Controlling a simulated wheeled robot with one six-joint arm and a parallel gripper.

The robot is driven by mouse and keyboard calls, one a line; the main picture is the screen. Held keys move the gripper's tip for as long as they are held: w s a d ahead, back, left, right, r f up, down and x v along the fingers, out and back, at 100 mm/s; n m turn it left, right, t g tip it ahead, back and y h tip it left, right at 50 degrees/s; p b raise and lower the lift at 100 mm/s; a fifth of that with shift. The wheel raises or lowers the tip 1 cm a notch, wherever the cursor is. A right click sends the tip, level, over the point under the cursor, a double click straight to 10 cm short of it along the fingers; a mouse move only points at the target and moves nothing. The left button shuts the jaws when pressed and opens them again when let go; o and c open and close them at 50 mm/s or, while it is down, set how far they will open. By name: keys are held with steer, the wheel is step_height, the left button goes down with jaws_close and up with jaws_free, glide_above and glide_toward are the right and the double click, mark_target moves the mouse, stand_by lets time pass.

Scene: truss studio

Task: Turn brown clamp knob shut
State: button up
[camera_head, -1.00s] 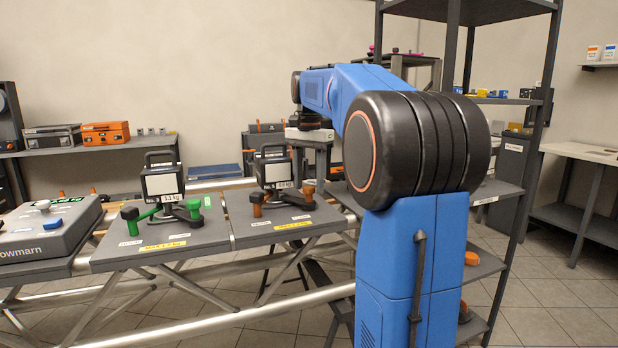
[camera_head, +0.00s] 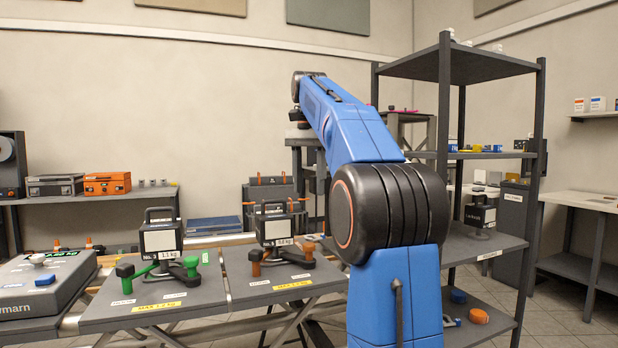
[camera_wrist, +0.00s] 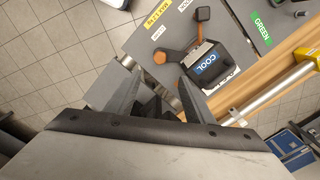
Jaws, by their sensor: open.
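In the wrist view the clamp's knobs (camera_wrist: 160,57) and the dark block marked COOL (camera_wrist: 206,68) are beyond the fingers. My gripper (camera_wrist: 156,76) is open and empty, apart from the clamp.
A green clamp (camera_head: 191,264) with its own labelled block (camera_head: 160,239) is on the left panel. A grey device (camera_head: 38,285) is at far left. A tall dark shelf (camera_head: 444,120) stands right of my arm. A metal tube (camera_wrist: 278,87) runs beside the panel.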

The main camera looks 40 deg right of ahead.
steer(key=shift+r, duration=0.85)
steer(key=s+a+f+n+t, duration=0.2)
steer(key=s+a+f+n, duration=0.3)
steer(key=s+a+f, duration=0.6)
steer(key=s+a+f+n+t, duration=0.1)
steer(key=s+a+f+n, duration=0.55)
steer(key=f, duration=0.65)
steer(key=s+a+f+n+t, duration=0.1)
steer(key=s+a+f, duration=0.1)
steer(key=s+f, duration=0.3)
steer(key=s+a+f+n, duration=0.1)
steer(key=s+a+f, duration=0.2)
steer(key=f, duration=0.8)
steer(key=shift+s+t, duration=0.4)
steer(key=shift+s, duration=0.45)
steer(key=shift+a+r+n, duration=0.1)
steer(key=shift+a+n, duration=0.05)
steer(key=shift+n, duration=0.1)
steer(key=shift+c, duration=0.5)
